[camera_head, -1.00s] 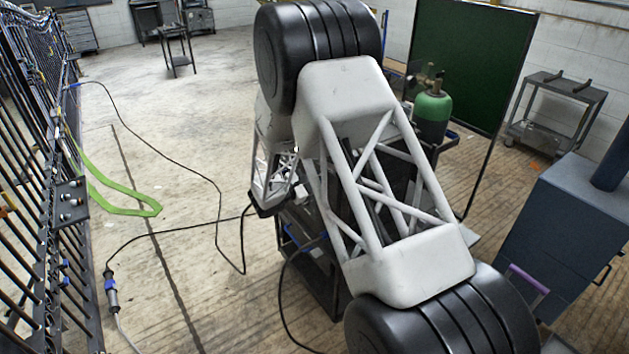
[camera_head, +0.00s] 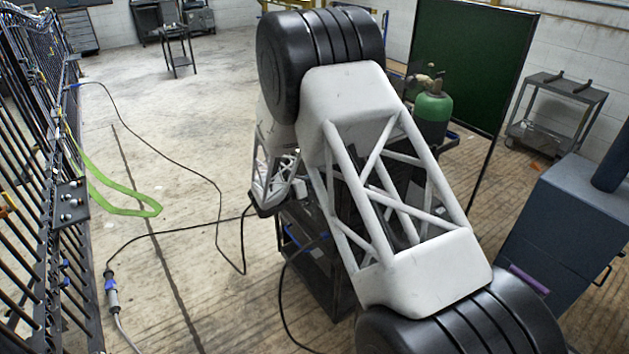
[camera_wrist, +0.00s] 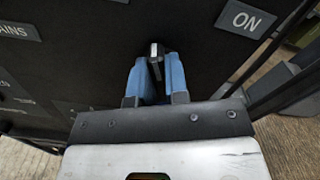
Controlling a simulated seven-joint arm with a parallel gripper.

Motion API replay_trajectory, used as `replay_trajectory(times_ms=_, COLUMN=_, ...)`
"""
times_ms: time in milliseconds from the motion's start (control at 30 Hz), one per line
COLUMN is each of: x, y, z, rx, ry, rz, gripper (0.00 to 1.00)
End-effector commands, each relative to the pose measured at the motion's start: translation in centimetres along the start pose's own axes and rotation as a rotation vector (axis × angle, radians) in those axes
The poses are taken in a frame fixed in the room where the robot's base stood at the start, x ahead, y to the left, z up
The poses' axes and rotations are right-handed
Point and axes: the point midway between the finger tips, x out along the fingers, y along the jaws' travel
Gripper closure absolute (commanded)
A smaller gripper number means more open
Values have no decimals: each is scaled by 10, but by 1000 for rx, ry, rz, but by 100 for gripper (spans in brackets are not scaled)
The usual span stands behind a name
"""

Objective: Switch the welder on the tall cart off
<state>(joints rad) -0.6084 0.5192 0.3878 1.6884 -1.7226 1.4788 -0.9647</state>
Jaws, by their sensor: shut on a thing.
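In the wrist view, the welder's dark front panel (camera_wrist: 95,50) fills most of the picture. A small grey-black switch lever (camera_wrist: 156,50) stands out from it. My gripper (camera_wrist: 156,66) has its two blue fingers closed on either side of this lever, near its end. An "ON" label (camera_wrist: 248,19) is up and to the right of the lever; a label ending in "AINS" is at the upper left. In the head view, my arm hides the gripper and most of the welder. The dark cart (camera_head: 318,284) shows partly below and behind the arm.
A green gas cylinder (camera_head: 433,108) stands behind the arm, before a dark green screen (camera_head: 470,60). A blue-grey cabinet (camera_head: 560,230) is at the right. A black barred gate (camera_head: 30,190) lines the left. Cables (camera_head: 180,230) cross the open floor between gate and cart.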

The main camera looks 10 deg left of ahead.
Motion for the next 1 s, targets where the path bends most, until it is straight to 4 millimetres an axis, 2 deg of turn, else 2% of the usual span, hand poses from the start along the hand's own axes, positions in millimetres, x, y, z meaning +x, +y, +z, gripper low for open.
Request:
replay_trajectory(times_ms=400, x=1, y=1, z=0, rx=-249, ry=0, rz=-1, gripper=100)
replay_trajectory(times_ms=967, x=1, y=1, z=0, rx=-288, ry=0, rz=-1, gripper=100)
replay_trajectory(times_ms=1000, x=1, y=1, z=0, rx=-288, ry=0, rz=-1, gripper=79)
